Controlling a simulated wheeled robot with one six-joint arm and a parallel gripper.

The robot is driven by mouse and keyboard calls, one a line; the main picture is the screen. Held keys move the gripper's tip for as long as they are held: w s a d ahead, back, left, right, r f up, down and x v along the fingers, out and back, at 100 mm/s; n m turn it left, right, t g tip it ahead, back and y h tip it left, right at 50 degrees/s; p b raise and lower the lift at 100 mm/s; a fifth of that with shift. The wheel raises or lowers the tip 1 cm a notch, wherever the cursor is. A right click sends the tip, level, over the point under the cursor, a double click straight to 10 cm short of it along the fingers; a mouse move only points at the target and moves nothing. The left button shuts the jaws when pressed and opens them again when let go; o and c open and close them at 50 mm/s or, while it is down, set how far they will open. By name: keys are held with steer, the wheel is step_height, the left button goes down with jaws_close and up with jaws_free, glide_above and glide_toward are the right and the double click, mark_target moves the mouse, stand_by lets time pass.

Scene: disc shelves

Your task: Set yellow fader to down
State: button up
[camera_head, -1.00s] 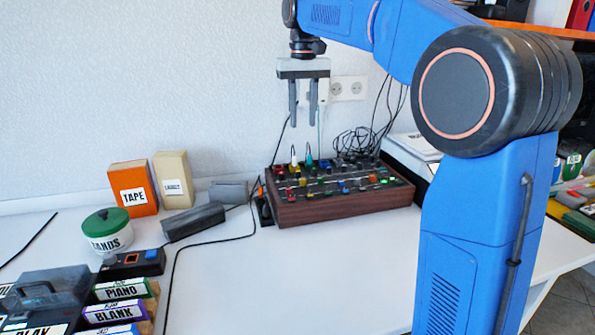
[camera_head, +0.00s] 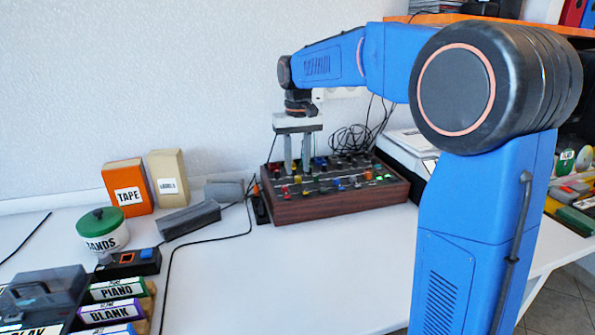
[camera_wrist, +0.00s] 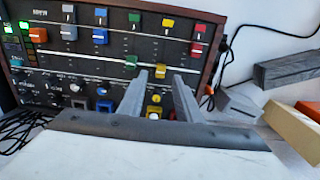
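A dark mixing console (camera_head: 340,205) with wooden sides stands on the table below my gripper. In the wrist view, a row of coloured fader caps crosses its panel. The yellow fader cap (camera_wrist: 160,71) shows between my fingertips, with a green cap (camera_wrist: 131,62) to its left and a red cap (camera_wrist: 196,49) to its right. My gripper (camera_wrist: 161,75) is open, its fingers on either side of the yellow cap; whether they touch it cannot be told. In the head view my gripper (camera_head: 297,170) points down at the console's left part.
An orange TAPE box (camera_head: 128,188), a tan box (camera_head: 168,180) and a green-lidded tin (camera_head: 103,232) stand to the left. A dark grey block (camera_head: 190,219) lies nearer the console. Black cables rise behind it. The table in front of the console is clear.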

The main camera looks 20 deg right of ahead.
mark_target(301, 189)
steer(key=shift+f, duration=1.3)
jaws_close()
steer(key=shift+s, duration=2.2)
jaws_free()
steer(key=shift+r, duration=0.15)
